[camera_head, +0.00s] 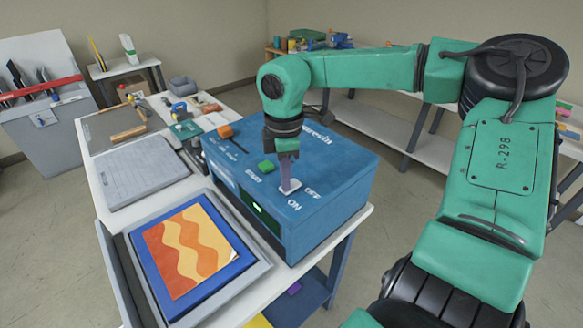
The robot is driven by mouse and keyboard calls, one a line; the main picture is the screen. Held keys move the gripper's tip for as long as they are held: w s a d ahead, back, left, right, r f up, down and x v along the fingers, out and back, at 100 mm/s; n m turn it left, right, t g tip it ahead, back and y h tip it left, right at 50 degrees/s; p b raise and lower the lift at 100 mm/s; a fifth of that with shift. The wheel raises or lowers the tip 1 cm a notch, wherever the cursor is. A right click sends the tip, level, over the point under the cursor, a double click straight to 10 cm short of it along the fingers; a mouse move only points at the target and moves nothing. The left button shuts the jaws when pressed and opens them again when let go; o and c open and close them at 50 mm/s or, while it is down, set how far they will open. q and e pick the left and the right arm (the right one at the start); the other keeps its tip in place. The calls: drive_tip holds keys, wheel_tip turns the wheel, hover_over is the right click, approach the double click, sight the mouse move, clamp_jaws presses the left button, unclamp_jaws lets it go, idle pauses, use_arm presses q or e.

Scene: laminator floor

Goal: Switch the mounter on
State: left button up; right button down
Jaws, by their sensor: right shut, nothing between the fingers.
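The mounter is a blue box (335,205) on the white worktable in the middle of the head view. Its top has a small white switch (296,186) between the printed words ON, at the near side, and OFF, at the far side. A green light glows on its dark front panel (256,209). My left gripper is out of view.
A green button (266,167) and an orange-handled lever (225,132) are also on the mounter's top. An orange-and-yellow wavy picture (186,250) lies in a blue-edged tray in front. A grey board (143,171) and tools lie left. Shelves (375,130) stand behind.

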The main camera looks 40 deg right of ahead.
drive_tip(key=shift+r+p, duration=1.9)
drive_tip(key=shift+r, duration=1.6)
drive_tip(key=shift+f, duration=0.15)
